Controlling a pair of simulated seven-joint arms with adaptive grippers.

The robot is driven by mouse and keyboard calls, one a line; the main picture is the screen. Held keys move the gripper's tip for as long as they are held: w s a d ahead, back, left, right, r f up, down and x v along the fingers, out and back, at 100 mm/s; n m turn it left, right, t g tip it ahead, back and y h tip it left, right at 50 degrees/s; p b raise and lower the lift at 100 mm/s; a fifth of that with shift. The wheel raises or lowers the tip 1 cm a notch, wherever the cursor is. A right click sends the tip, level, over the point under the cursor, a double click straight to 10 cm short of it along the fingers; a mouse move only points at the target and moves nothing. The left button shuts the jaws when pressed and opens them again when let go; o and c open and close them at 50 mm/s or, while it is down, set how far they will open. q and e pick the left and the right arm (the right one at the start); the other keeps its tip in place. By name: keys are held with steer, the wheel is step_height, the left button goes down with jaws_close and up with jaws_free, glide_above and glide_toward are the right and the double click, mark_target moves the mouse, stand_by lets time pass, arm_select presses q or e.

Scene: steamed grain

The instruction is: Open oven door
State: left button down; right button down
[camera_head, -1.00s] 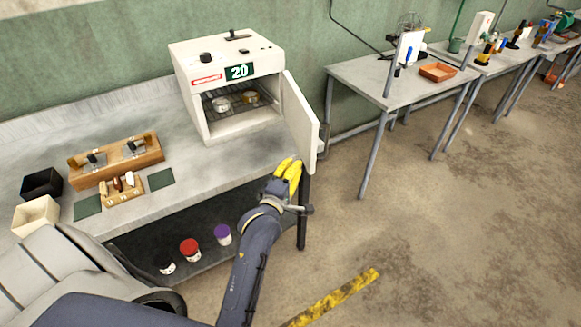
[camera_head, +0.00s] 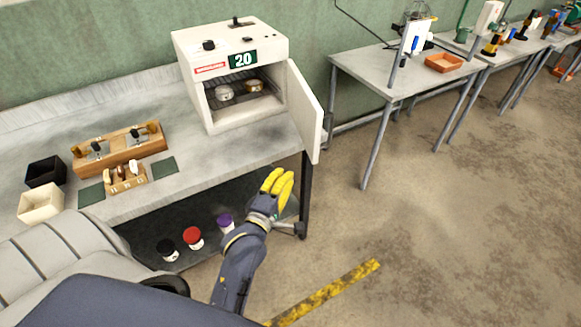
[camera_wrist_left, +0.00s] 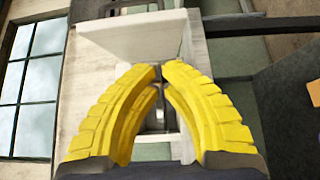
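The white oven (camera_head: 200,49) with a "20" display stands on the grey bench. Its door (camera_head: 306,108) is swung wide open to the right, so two small round tins (camera_head: 225,92) show on the rack inside. My left gripper (camera_head: 280,175) has yellow fingers and is below and left of the door's lower edge, in front of the bench, apart from the door. In the left wrist view the fingertips (camera_wrist_left: 162,69) nearly meet with nothing held between them. A white panel, seemingly the door (camera_wrist_left: 135,38), shows beyond them. My right gripper is not in view.
The bench top (camera_head: 205,160) holds a wooden fixture (camera_head: 118,150), a smaller wooden block and two boxes at left. Coloured-lid jars (camera_head: 193,238) sit on the shelf below. More tables (camera_head: 385,75) stand at right. The floor in front is clear.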

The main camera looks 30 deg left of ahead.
arm_select(q)
steer(key=c, duration=2.1)
jaws_free()
steer(key=shift+s+d, duration=0.1)
steer(key=shift+s, duration=1.2)
jaws_close()
steer(key=m+h, duration=0.2)
glide_toward(310, 138)
steer(key=w+a, duration=0.1)
steer(key=w, duration=0.3)
steer(key=shift+w+d+r, duration=0.2)
steer(key=shift+w+d, duration=0.35)
steer(key=shift+w, duration=0.2)
